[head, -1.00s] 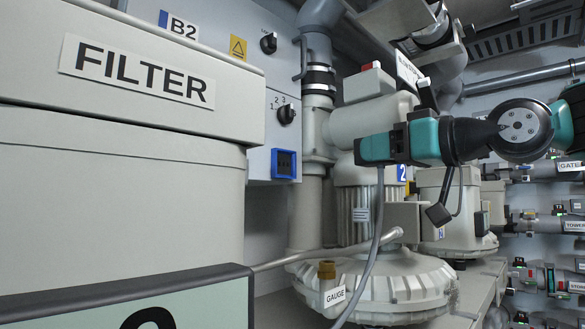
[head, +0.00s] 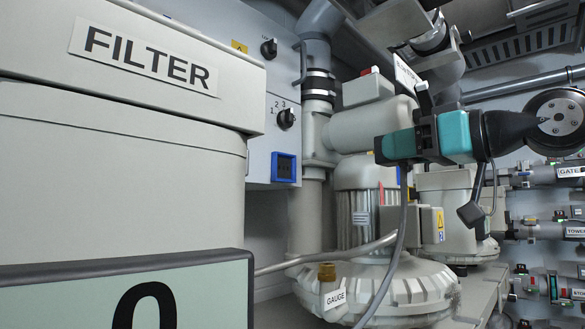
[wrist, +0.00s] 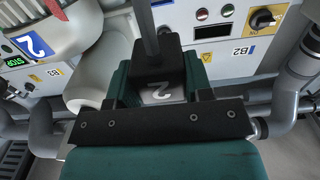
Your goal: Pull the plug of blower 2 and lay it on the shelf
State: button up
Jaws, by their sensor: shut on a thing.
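My gripper (head: 398,147) is shut on a dark plug (wrist: 155,88) marked with a 2, seen between the teal jaws in the wrist view. The jaws mostly hide the plug in the head view. Its grey cable (head: 402,215) hangs from the gripper down in front of blower 2 (head: 362,205), a pale ribbed motor on a round housing. The blue 2 label (wrist: 33,45) shows at upper left in the wrist view. A blue-framed socket (head: 284,167) on the grey panel is clear of the plug, to the left of my gripper. I cannot make out which surface is the shelf.
A large FILTER box (head: 120,140) fills the left, with a display (head: 200,290) in front. A gauge (head: 328,275) and a pipe (head: 325,252) lie below my gripper. A vertical pipe (head: 318,85) stands behind. Labelled pipes (head: 545,230) line the right.

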jog(key=s+a+b, duration=0.8)
jog(key=b, duration=0.1)
jog(key=shift+s+a+b, duration=0.35)
dwell(0.8)
notch_tip(320, 180, down, 28)
jog(key=b, duration=2.8)
jog(key=shift+f, duration=0.2)
jog(key=shift+f+b, duration=0.7)
jog(key=shift+f, duration=0.05)
dwell(1.0)
